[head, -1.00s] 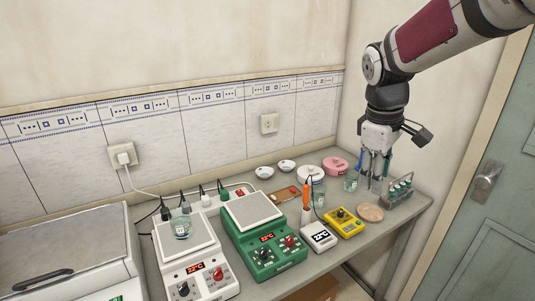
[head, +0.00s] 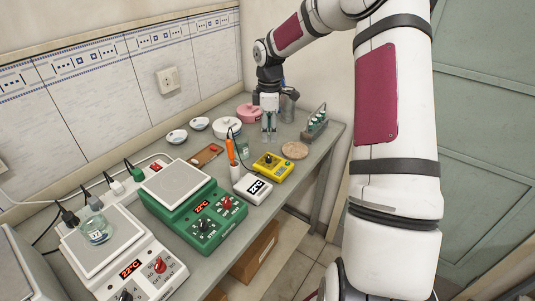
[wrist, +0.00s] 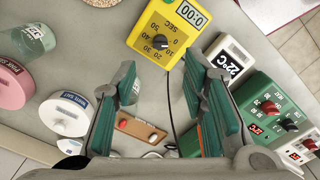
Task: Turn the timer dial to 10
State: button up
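The timer is a yellow box (head: 270,166) on the bench, right of the white meter. In the wrist view the yellow timer (wrist: 163,32) sits at the top, with a display reading 00:00, a black dial (wrist: 160,42) and a printed scale marked SEC with 0, 10, 20, 30, 40 and so on. The pointer's exact setting is too small to read. My gripper (head: 268,137) points down above the bench, behind the timer. In the wrist view my gripper (wrist: 165,105) has its green-padded fingers spread apart with nothing between them; the timer lies beyond the fingertips.
A white meter (head: 254,188) with an orange probe (head: 230,150) and a green hotplate (head: 195,205) stand left of the timer.

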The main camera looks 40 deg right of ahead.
aim_at(269, 156)
notch_tip(269, 156, down, 10)
jog(key=shift+r+p, duration=0.1)
jog(key=shift+p, duration=0.2)
grip_shut()
